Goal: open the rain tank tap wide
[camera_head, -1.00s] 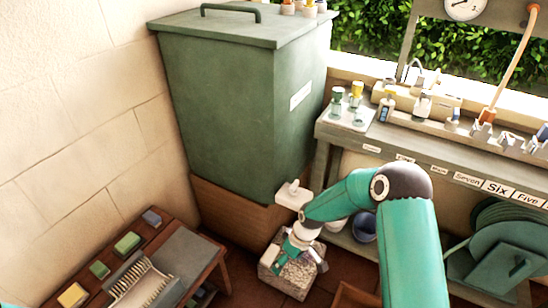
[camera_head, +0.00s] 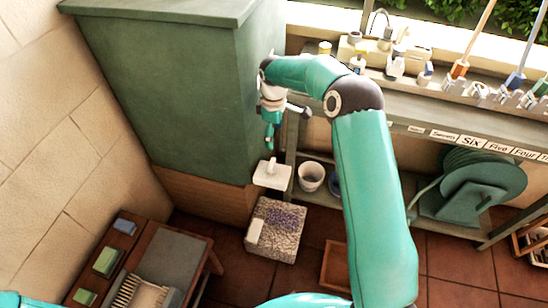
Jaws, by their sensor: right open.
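The large green rain tank (camera_head: 165,95) stands against the wall at the left. A white block with a small upright knob (camera_head: 272,173) sits low by its right front corner and looks like the tap. My right gripper (camera_head: 273,132) hangs beside the tank's right side, just above the white block in the picture and apart from it. It is open and holds nothing that I can see; its fingers partly overlap in this view. My left gripper is not in view.
A speckled stone block (camera_head: 288,245) with a pale piece on top stands below the white block. A white pot (camera_head: 311,177) is on the low shelf to the right. A wooden bench (camera_head: 188,245) with brushes is at lower left. A hose reel (camera_head: 480,185) is at right.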

